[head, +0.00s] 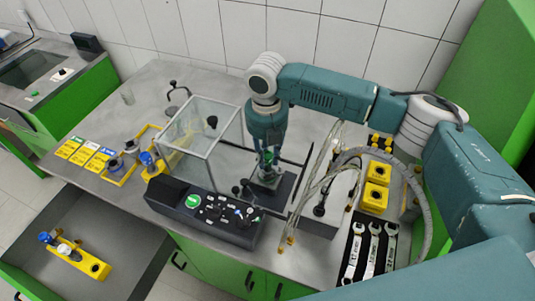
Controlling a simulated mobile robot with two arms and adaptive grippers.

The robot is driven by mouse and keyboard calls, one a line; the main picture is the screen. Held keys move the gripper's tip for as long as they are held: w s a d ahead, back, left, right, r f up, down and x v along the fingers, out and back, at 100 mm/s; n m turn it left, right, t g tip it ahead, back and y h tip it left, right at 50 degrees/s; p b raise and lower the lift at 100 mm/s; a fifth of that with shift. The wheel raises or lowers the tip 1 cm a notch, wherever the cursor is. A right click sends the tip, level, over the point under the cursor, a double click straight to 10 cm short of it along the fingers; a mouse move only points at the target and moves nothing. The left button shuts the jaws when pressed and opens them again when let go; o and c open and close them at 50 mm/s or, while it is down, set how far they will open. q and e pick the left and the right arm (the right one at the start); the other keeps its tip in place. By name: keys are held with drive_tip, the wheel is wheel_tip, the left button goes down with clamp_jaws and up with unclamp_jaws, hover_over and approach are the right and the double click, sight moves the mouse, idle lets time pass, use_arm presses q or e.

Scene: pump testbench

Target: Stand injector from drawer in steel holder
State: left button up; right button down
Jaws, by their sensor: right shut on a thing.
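My right gripper (267,150) points straight down over the bench, behind the black control panel. It is shut on a small, mostly hidden thing, likely the injector (266,164), which is upright with a greenish part showing. Directly below it is a grey metal block, seemingly the steel holder (264,184). I cannot tell whether the injector is seated in it or just above it. The open drawer (120,235) at lower left holds a yellow rack (95,267) with a blue-capped part and other small parts. My left gripper is not in view.
A clear glass box (200,140) stands just left of the gripper. The control panel (205,212) with knobs is in front. Hoses (318,185), yellow blocks (375,196) and wrenches (372,250) crowd the right. Yellow cards (85,152) lie at left.

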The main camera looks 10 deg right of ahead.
drive_tip(key=shift+f, duration=0.45)
idle(0.6)
drive_tip(key=c, duration=1.4)
unclamp_jaws()
wheel_tip(320, 180, up, 5)
drive_tip(key=p, duration=0.4)
drive_tip(key=shift+r+p, duration=0.1)
drive_tip(key=shift+p, duration=0.3)
drive_tip(key=shift+r, duration=0.9)
